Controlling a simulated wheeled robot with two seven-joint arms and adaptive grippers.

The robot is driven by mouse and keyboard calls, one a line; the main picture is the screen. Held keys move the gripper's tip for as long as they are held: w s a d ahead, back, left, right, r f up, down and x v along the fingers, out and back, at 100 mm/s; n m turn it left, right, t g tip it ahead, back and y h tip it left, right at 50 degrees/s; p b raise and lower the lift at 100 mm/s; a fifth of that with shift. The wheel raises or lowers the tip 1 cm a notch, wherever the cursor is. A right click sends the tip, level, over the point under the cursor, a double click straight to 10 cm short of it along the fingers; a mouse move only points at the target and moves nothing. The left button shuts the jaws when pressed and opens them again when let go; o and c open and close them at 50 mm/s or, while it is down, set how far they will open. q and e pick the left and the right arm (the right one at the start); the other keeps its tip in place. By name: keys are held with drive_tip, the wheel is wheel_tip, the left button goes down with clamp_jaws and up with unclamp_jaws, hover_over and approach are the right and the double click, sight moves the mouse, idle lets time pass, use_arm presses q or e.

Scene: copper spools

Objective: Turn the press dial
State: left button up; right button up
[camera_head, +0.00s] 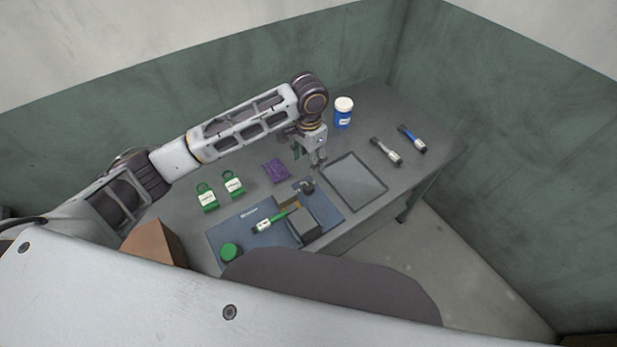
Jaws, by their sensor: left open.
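The press (309,222) is a dark grey block on a blue mat (228,233) near the table's front edge. A dark round knob (306,186), which looks like the dial, sits at the press's far end. My left gripper (317,164) points down just behind the knob, open and apart from it in the picture; its exact height is hard to tell. A green-and-white tool (276,220) lies with its tip at the press. My right gripper is not in view.
A grey tray (353,181) lies right of the press. A green round lid (229,252) is on the mat. Walls stand behind the table.

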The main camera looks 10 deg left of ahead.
sight(308, 186)
use_arm(q)
drive_tip(key=shift+s+r, duration=0.1)
drive_tip(key=shift+s, duration=0.1)
wheel_tip(308, 186, down, 14)
drive_tip(key=shift+r, duration=0.1)
idle(1.0)
drive_tip(key=c, duration=1)
drive_tip(key=shift+c, duration=0.2)
